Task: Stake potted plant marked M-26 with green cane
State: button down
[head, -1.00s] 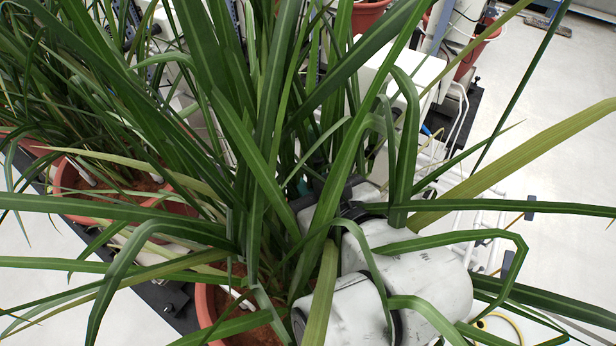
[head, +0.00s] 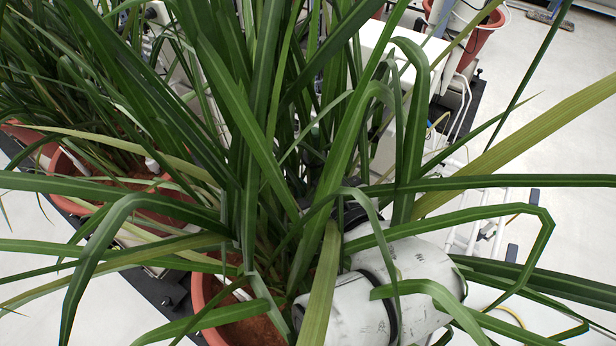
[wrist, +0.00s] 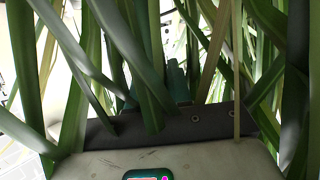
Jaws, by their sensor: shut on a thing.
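A large potted plant with long green strap leaves fills the head view; its terracotta pot (head: 200,290) with brown soil is at the bottom centre. No M-26 mark is readable. My white arm reaches in from the lower right, among the leaves. My gripper (wrist: 177,82) shows in the wrist view as a dark bar with teal fingers, largely covered by leaves. It is shut, most likely on the green cane, but I cannot tell the cane apart from the leaves. In the head view leaves hide the fingers.
Another potted plant in a terracotta pot (head: 65,180) stands to the left on the dark bench frame. White equipment (head: 385,65) and a red pot (head: 482,40) stand behind. White pipes (head: 480,225) are at the right. Pale floor (head: 560,150) is open beyond, crossed by leaves.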

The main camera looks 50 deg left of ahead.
jog(key=shift+f, duration=0.6)
jog(key=c, duration=1)
grip_release()
jog(key=shift+o, duration=0.2)
jog(key=shift+d+r, duration=0.1)
jog(key=p+v, duration=0.4)
jog(key=v, duration=0.6)
jog(key=shift+d+r, duration=0.2)
jog(key=shift+s, duration=0.1)
